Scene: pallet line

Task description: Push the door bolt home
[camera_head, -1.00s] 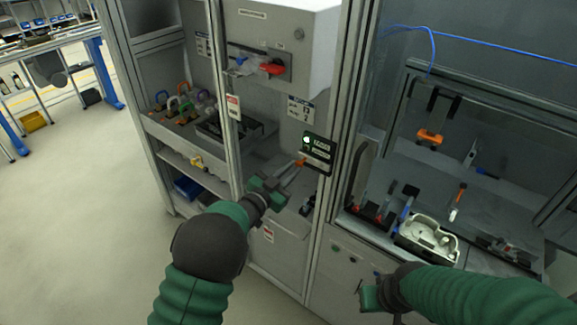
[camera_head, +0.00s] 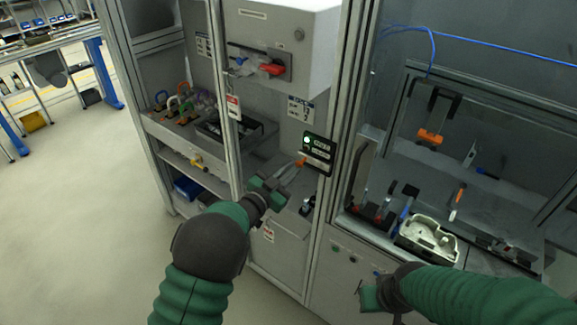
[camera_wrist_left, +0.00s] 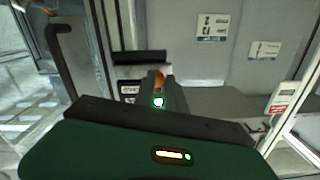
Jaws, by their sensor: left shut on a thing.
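The door bolt's orange knob (camera_head: 301,162) shows just below a black panel (camera_head: 319,149) with a lit green lamp, on the frame post. It also shows as an orange knob in the left wrist view (camera_wrist_left: 159,79). My left gripper (camera_head: 296,168) is shut on the knob, its fingers reaching up and right to it. The rest of the bolt is mostly hidden behind the fingers and panel, so how far it is in cannot be told. My right gripper (camera_head: 364,294) hangs low at the front, apart from everything; its fingers are too small to read.
A grey cabinet with a red switch handle (camera_head: 272,69) stands behind the left frame. A shelf with coloured padlocks (camera_head: 180,103) is at left. The floor at left is clear.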

